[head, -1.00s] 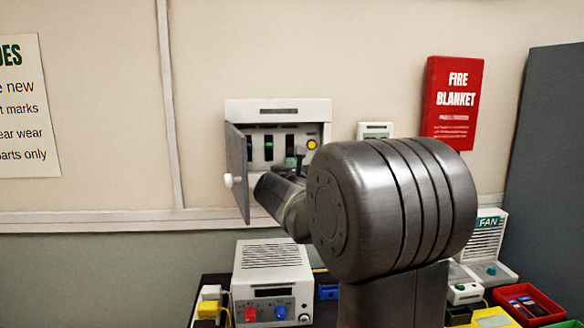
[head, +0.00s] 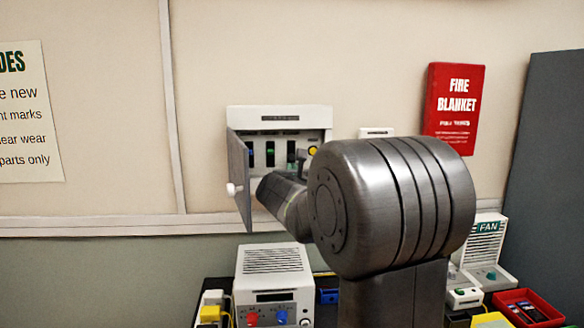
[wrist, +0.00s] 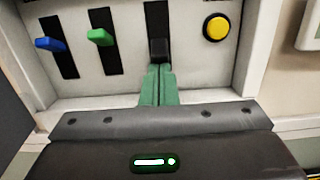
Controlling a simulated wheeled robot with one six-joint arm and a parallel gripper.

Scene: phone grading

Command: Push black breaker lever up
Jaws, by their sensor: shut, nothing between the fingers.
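The breaker box (head: 318,115) hangs on the wall with its door (head: 238,180) swung open to the left. In the wrist view the black lever (wrist: 159,49) sits low on its dark vertical slot, the third from the left. My gripper (wrist: 159,69) is shut, its green fingers together, with the tips right at the lower end of the black lever. I cannot tell whether they touch it. A blue lever (wrist: 50,44) and a green lever (wrist: 100,37) stick out of the two slots to the left. In the head view my arm hides part of the box.
A yellow round button (wrist: 216,27) is just right of the black lever's slot. The open door stands close to the left of my wrist. A grey power unit (head: 273,262) and a red tray (head: 530,308) are on the bench below.

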